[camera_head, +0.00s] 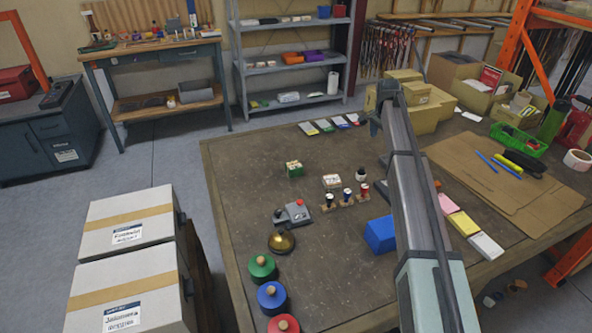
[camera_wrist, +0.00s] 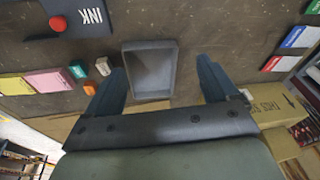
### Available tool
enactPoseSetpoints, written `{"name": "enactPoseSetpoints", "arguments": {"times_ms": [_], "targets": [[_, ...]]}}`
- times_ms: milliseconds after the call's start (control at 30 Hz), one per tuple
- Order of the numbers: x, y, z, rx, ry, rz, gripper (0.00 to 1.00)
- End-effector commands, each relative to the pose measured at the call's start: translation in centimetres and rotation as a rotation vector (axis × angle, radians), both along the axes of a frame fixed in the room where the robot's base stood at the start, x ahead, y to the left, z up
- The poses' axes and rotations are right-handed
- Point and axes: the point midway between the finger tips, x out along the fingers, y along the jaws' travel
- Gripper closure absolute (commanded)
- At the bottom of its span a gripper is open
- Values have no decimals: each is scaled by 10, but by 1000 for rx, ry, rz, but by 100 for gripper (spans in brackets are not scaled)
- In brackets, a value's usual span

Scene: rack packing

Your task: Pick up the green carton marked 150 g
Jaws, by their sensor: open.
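A small green carton (camera_head: 294,169) with a pale top stands upright on the dark table, left of the middle in the head view. Its marking is too small to read. A similar pale carton (camera_head: 332,182) stands just to its right. I cannot make out the green carton in the wrist view. My gripper (camera_wrist: 160,65) is open, its two dark fingers apart, above a shallow grey tray (camera_wrist: 150,92). Nothing is held between the fingers. In the head view my arm crosses the table's right half, well right of the green carton, and hides what lies behind it.
Near the cartons are small stamps (camera_head: 347,195), a grey device (camera_head: 293,213) with a red button, and a brass bell (camera_head: 281,241). Cardboard boxes (camera_head: 430,112) stand at the back right. The table left of the green carton is clear.

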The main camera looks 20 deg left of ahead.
Motion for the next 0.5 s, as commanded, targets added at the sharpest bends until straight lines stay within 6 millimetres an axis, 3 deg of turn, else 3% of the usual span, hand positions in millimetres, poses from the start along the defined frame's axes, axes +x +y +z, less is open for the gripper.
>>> {"name": "enactPoseSetpoints", "arguments": {"times_ms": [33, 300, 500], "targets": [[-7, 35, 2, 12, 18, -2, 13], [-70, 184, 9, 56, 126, -54, 13], [-114, 258, 14, 60, 186, -86, 13]]}}
